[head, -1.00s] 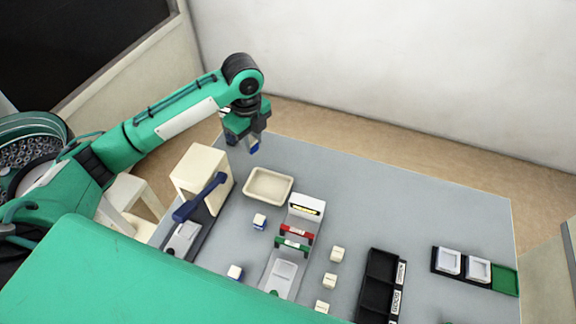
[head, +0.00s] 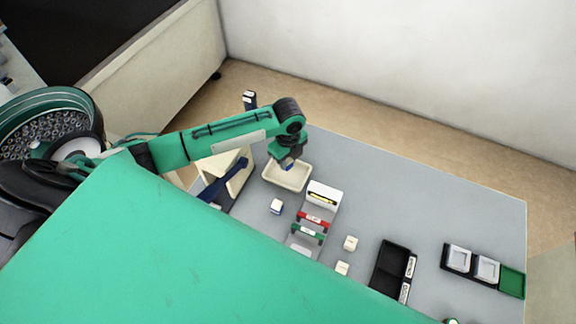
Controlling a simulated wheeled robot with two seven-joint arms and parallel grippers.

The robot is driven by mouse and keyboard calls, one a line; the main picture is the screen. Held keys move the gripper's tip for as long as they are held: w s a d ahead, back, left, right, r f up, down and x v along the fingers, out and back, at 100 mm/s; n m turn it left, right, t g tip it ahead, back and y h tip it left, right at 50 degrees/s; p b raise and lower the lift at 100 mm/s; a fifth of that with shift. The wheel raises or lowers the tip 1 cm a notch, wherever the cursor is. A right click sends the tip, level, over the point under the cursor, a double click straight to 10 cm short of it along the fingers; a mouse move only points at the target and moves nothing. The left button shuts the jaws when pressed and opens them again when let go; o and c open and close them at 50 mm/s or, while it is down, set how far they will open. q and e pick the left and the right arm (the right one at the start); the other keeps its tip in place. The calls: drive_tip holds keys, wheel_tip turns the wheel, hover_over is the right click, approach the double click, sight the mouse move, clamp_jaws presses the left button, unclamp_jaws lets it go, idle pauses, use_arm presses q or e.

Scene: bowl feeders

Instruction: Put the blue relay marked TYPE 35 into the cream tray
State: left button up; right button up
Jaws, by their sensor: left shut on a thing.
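The cream tray (head: 271,182) stands on the grey table towards its back left. My left gripper (head: 288,161) is over the back part of the tray, pointing down. It is shut on a small blue relay (head: 287,165); the marking on it is too small to read. I cannot tell whether the relay touches the tray floor. Another blue and white relay (head: 276,207) stands on the table in front of the tray. My right gripper is not in view.
A cream box-shaped press with a dark blue lever (head: 222,182) stands left of the tray. A fixture with red (head: 314,217) and green bars is to its right. Cream blocks (head: 350,243), a black bin (head: 389,263) and a rack (head: 484,269) lie further right.

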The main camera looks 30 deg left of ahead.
sight(288, 168)
use_arm(q)
drive_tip(key=shift+f, duration=2.35)
drive_tip(key=shift+f, duration=0.15)
drive_tip(key=o, duration=1)
wheel_tip(288, 168, up, 12)
drive_tip(key=shift+r+b, duration=0.2)
drive_tip(key=shift+b, duration=0.25)
drive_tip(key=shift+s+f, duration=0.1)
